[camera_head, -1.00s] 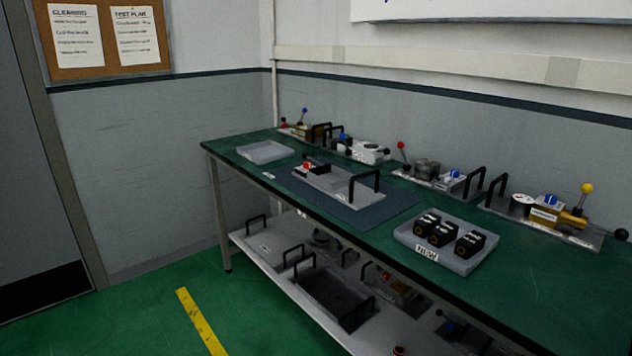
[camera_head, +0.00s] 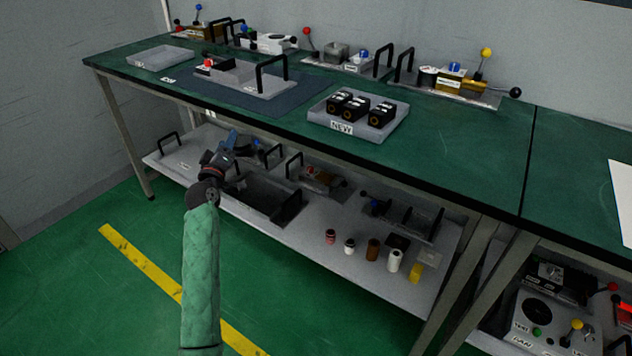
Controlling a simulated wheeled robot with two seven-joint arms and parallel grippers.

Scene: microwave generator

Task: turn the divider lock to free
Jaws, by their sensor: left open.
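My left gripper (camera_head: 236,143) is open and empty. It is in front of the bench, below the worktop edge and over the lower shelf in the picture. No part touches anything that I can make out. Several metal plate units with levers, knobs and black handles stand on the bench. One unit with a red knob (camera_head: 209,62) sits on the dark mat. A brass unit (camera_head: 460,82) with a yellow-ball lever stands at the back right. I cannot tell which part is the divider lock; labels are too small to read. My right gripper is out of view.
The green worktop (camera_head: 440,160) is clear at its front right. A grey tray marked NEW (camera_head: 342,127) holds black blocks. An empty tray (camera_head: 160,57) lies at the left. The lower shelf (camera_head: 290,235) carries units and small bottles (camera_head: 394,260).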

